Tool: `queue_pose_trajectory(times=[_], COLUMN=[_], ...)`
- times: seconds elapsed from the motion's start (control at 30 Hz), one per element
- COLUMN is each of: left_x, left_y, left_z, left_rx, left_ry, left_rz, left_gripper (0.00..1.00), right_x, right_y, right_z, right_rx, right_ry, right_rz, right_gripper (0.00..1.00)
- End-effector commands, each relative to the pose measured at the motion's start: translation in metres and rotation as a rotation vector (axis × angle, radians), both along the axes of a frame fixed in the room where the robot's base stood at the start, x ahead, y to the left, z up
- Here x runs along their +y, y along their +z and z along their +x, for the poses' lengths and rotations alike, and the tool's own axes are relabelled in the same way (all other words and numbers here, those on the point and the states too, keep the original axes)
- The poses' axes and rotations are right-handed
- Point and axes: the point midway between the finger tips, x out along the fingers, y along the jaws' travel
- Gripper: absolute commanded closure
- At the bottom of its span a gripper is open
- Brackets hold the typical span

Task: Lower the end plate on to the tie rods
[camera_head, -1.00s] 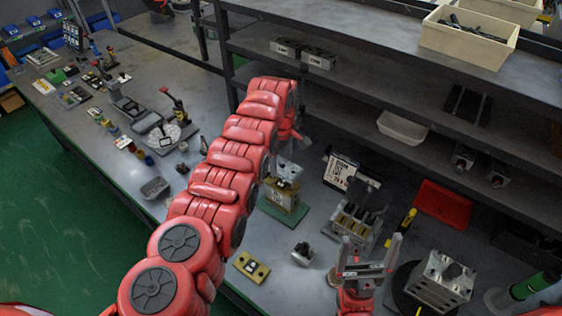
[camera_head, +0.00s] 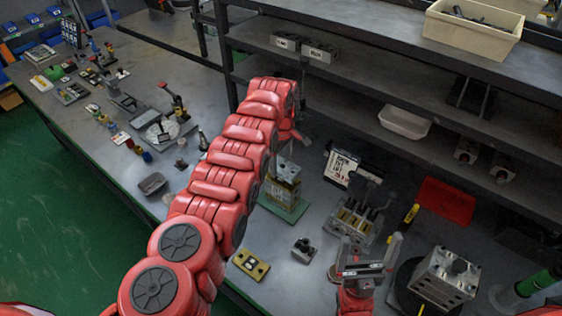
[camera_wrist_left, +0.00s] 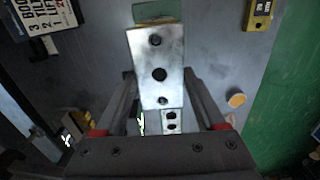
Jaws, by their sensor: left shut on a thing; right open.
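A silver plate (camera_wrist_left: 156,52) with three dark holes in a row lies between the fingers of my left gripper (camera_wrist_left: 162,88) in the left wrist view; the gripper is shut on this end plate. In the head view my arm hides most of that gripper, and a silver-topped, yellowish valve stack (camera_head: 283,186) on a green base (camera_head: 293,212) stands just below it. I cannot make out the tie rods or whether the plate touches them. My right gripper (camera_head: 368,250) is open and empty at the lower right, fingers pointing up.
A yellow plate (camera_head: 251,264) and a small grey block (camera_head: 303,250) lie on the bench in front. A holder (camera_head: 354,220), a sign (camera_head: 341,167), a red tray (camera_head: 446,199) and a large metal block (camera_head: 444,277) stand to the right. Shelves (camera_head: 380,62) rise behind.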

Motion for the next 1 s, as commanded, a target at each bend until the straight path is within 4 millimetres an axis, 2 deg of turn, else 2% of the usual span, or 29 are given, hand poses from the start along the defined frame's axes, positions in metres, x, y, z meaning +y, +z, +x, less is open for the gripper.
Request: queue_pose_trajectory(times=[1.0], left_x=[0.0], left_y=[-0.026], left_z=[0.0], left_rx=[-0.001], left_ry=[0.0], left_rz=[-0.001], left_gripper=[1.0], right_x=[0.0], right_y=[-0.026], right_z=[0.0], right_rx=[0.0], right_ry=[0.0], right_rz=[0.0], right_gripper=[0.0])
